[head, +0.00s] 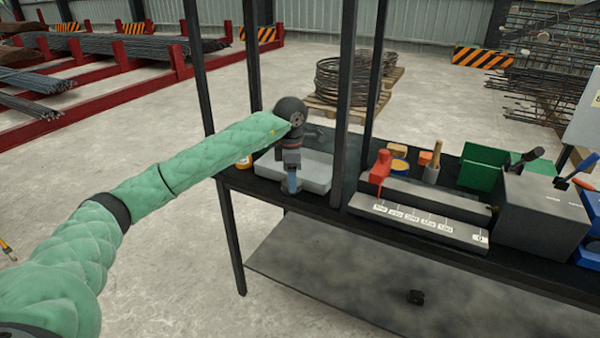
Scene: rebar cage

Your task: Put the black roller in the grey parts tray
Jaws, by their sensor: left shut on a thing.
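The grey parts tray (318,172) stands at the left end of the dark bench top. My left gripper (291,187) points down over the tray's front left side. My right gripper is not in view.
Dark uprights (356,100) of the bench frame rise beside the tray. A grey labelled rack (420,217), a red tool (381,170), a green bin (483,166) and a dark box (543,212) fill the bench to the right. The lower shelf (340,275) is mostly bare.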

